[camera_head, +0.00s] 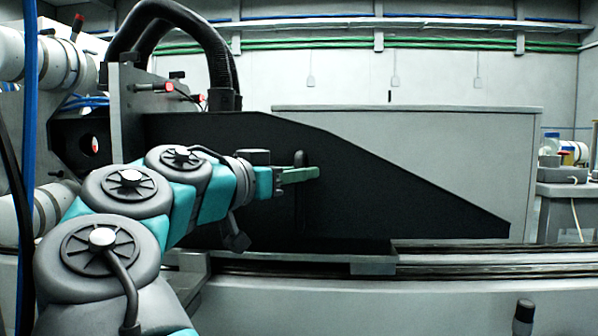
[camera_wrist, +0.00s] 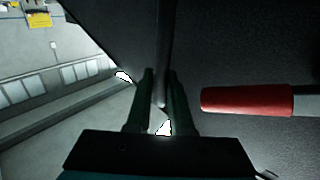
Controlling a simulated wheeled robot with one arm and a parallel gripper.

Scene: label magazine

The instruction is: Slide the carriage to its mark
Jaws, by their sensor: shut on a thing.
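The carriage (camera_head: 390,195) is a large black sloping plate in the head view, standing on a base over a long horizontal rail (camera_head: 480,268). It also fills much of the wrist view as a dark surface (camera_wrist: 250,45). My gripper (camera_head: 312,173) reaches the carriage face from the left. Its fingers (camera_wrist: 160,78) are shut on a dark upright handle bar (camera_wrist: 163,45), whose top shows above the fingers in the head view (camera_head: 299,157). The fingers hide part of the bar. I cannot make out the mark in either view.
A red-tipped lever (camera_wrist: 245,100) lies right of my fingers in the wrist view. Thick black hoses (camera_head: 215,60) rise at the carriage's left end. The rail to the right looks clear. A dark post (camera_head: 523,315) stands in front of it, and a side bench (camera_head: 570,190) stands at far right.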

